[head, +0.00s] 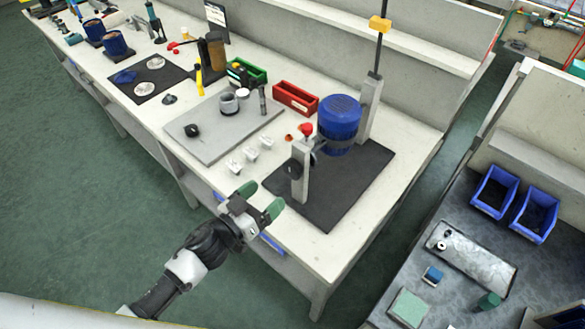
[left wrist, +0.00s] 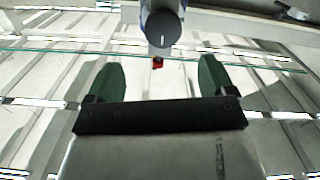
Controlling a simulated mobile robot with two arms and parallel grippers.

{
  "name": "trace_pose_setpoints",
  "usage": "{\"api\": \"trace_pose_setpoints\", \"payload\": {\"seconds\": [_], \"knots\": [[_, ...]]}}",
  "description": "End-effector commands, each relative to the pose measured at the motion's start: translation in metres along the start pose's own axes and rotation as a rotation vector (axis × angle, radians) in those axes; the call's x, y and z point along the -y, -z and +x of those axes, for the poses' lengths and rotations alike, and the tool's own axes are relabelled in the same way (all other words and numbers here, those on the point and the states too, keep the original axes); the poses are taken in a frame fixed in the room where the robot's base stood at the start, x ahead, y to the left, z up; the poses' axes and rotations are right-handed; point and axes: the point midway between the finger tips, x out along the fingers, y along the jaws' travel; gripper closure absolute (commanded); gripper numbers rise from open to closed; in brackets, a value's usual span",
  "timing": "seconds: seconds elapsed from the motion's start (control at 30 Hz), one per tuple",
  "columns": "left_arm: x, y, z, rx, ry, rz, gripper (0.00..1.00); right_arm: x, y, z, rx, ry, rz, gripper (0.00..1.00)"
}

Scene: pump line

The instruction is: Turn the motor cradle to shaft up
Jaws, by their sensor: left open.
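The motor cradle stands at the right end of the bench. It has two light grey posts (head: 300,172) on a dark mat, with a blue motor (head: 340,125) between them. The motor is upright with its ribbed round cap on top; no shaft shows there. A dark round knob (head: 292,170) is on the near post, with a red knob (head: 306,130) above it. My left gripper (head: 261,200) is open and empty, in front of the near post and apart from it. In the left wrist view a dark round knob (left wrist: 163,29) shows beyond and between the green fingers (left wrist: 158,64).
A grey board (head: 190,150) with small parts lies left of the cradle. Red (head: 295,99) and green bins stand behind. A tall rod with a yellow block (head: 379,24) rises behind the far post. Another bench with blue bins (head: 494,191) is at right.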

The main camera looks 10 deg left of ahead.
Motion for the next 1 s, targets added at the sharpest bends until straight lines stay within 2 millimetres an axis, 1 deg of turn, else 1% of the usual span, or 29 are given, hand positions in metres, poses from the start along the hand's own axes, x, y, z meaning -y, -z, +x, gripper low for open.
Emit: {"api": "trace_pose_setpoints", "payload": {"seconds": [0.03, 0.1, 0.23, 0.4, 0.5, 0.6, 0.7, 0.97, 1.0], "knots": [[0.0, 0.003, 0.007, -0.003, -0.001, -0.001, 0.16, 0.006, 0.005, -0.003, -0.007, 0.007, 0.001, 0.46], [-0.001, 0.003, 0.018, -0.003, 0.0, -0.001, 0.16, 0.011, 0.01, -0.005, -0.015, 0.014, 0.002, 0.46], [0.0, 0.003, 0.044, -0.003, 0.001, -0.003, 0.16, 0.018, 0.019, -0.01, -0.029, 0.023, 0.002, 0.46], [0.0, 0.002, 0.075, -0.002, 0.001, -0.003, 0.16, 0.017, 0.02, -0.014, -0.03, 0.022, 0.001, 0.46], [0.0, 0.001, 0.088, -0.001, 0.003, -0.003, 0.16, 0.013, 0.018, -0.014, -0.027, 0.018, -0.001, 0.46], [0.001, 0.0, 0.097, 0.0, 0.003, -0.002, 0.16, 0.009, 0.015, -0.014, -0.023, 0.012, -0.001, 0.46], [0.0, 0.0, 0.101, 0.0, 0.002, -0.001, 0.16, 0.006, 0.012, -0.015, -0.018, 0.008, 0.0, 0.46], [0.0, -0.001, 0.102, 0.001, 0.002, -0.001, 0.16, 0.005, 0.011, -0.015, -0.016, 0.007, 0.001, 0.46], [0.0, -0.001, 0.102, 0.001, 0.002, -0.001, 0.21, 0.005, 0.011, -0.015, -0.015, 0.007, 0.002, 0.46]]}}
